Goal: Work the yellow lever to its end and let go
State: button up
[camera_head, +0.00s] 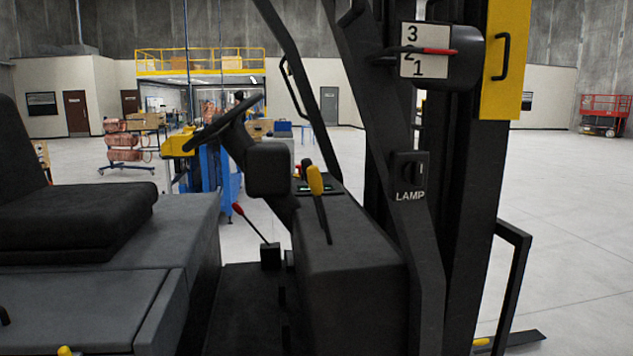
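The yellow lever (315,180) stands on the side of the dark console of a forklift, right of the steering wheel. It has a yellow grip on top of a thin black shaft, and leans slightly to the left at its top. Nothing touches it. My gripper is not in view.
A red-knobbed lever (238,209) rises from the floor left of the console. The steering wheel (222,125), seat (75,210) and dark mast post (466,190) surround the lever. A dial plate (413,66) marked 1, 2, 3 and a LAMP switch (409,168) are on the right.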

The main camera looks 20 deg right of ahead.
aim_at(314, 175)
jog(key=u, duration=0.4)
jog(key=k, duration=0.55)
jog(key=u, duration=0.95)
jog(key=k, duration=0.65)
jog(key=u, duration=0.25)
jog(key=i, duration=0.7)
jog(key=z, duration=0.55)
jog(key=i, duration=0.65)
jog(key=z, duration=0.95)
jog(key=i, duration=0.7)
jog(key=z, duration=0.35)
